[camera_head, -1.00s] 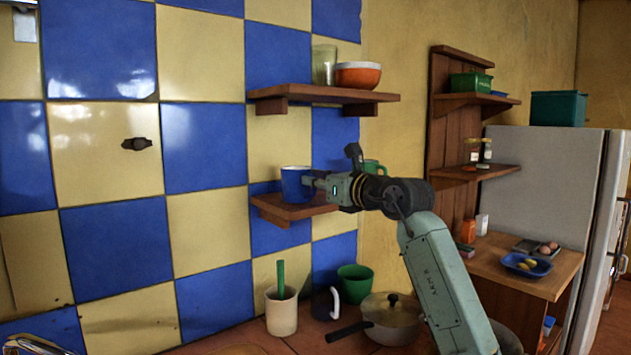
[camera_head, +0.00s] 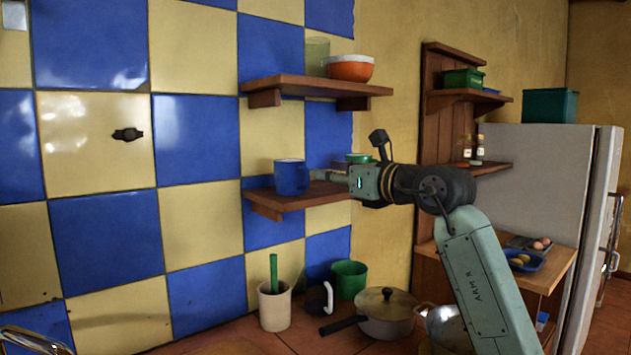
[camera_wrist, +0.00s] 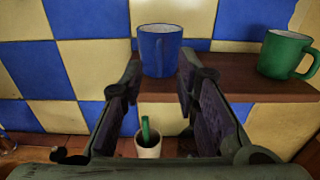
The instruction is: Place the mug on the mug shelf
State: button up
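A blue mug (camera_head: 291,178) stands upright on the left end of the lower wooden shelf (camera_head: 268,203). In the wrist view the blue mug (camera_wrist: 160,52) shows just beyond the fingertips, in line with the gap between them. My gripper (camera_head: 321,175) is just right of the mug in the head view, and a small gap seems to lie between them. In the wrist view my gripper (camera_wrist: 161,72) has its two fingers spread with nothing between them. A green mug (camera_wrist: 284,54) stands further right on the same shelf, partly hidden behind my gripper in the head view.
An upper shelf (camera_head: 300,84) above holds a glass (camera_head: 317,57) and an orange bowl (camera_head: 349,69). Below, a cream pot (camera_head: 274,307), a green mug (camera_head: 350,281) and a lidded pan (camera_head: 384,314) stand on the counter. A fridge (camera_head: 530,180) is at right.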

jog(key=v, duration=0.4)
jog(key=shift+s+d+b, duration=0.1)
jog(key=shift+s+b, duration=0.05)
jog(key=shift+b, duration=0.25)
